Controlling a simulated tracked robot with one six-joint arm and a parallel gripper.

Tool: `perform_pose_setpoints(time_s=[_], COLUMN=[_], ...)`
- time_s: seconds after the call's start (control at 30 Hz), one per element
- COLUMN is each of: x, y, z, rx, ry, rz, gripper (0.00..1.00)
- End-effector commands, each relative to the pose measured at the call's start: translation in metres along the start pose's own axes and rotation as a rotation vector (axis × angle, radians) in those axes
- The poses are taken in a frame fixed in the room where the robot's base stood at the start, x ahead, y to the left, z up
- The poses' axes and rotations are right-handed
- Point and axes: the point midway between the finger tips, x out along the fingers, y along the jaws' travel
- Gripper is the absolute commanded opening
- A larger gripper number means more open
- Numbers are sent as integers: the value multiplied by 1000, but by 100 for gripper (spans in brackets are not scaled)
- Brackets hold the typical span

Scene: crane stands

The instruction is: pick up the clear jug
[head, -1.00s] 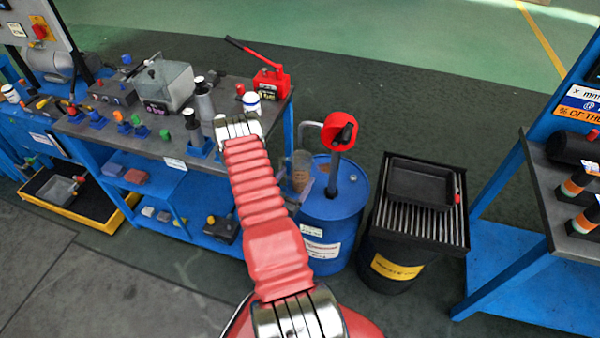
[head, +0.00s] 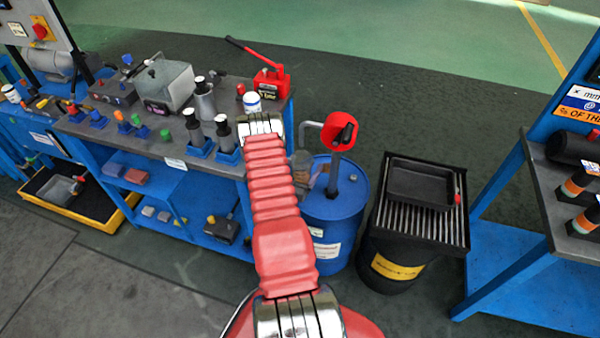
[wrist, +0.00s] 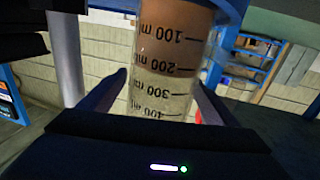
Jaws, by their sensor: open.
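The clear jug (wrist: 163,70) fills the middle of the wrist view. It has dark volume marks that appear upside down, and its upper part in that picture looks brownish. My gripper (wrist: 158,95) is open, with one finger on each side of the jug. I cannot tell whether either finger touches it. In the head view the jug (head: 302,166) shows only partly at the blue drum, just right of my red arm. My arm hides the rest of it and the gripper there.
The blue drum (head: 335,215) carries a red-headed pump (head: 341,130) close to the jug. A black bin with a tray (head: 420,185) stands to the right. A blue workbench (head: 150,150) crowded with tools is at the left.

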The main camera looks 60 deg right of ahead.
Motion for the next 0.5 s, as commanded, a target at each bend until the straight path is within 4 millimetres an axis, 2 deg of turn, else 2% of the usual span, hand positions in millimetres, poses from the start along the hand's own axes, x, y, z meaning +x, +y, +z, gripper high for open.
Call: perform_pose_setpoints(time_s=[0.13,0.5], x=[12,13], y=[0,0], z=[0,0], rx=[-1,-1], ry=[0,0], rz=[0,-1], gripper=[83,83])
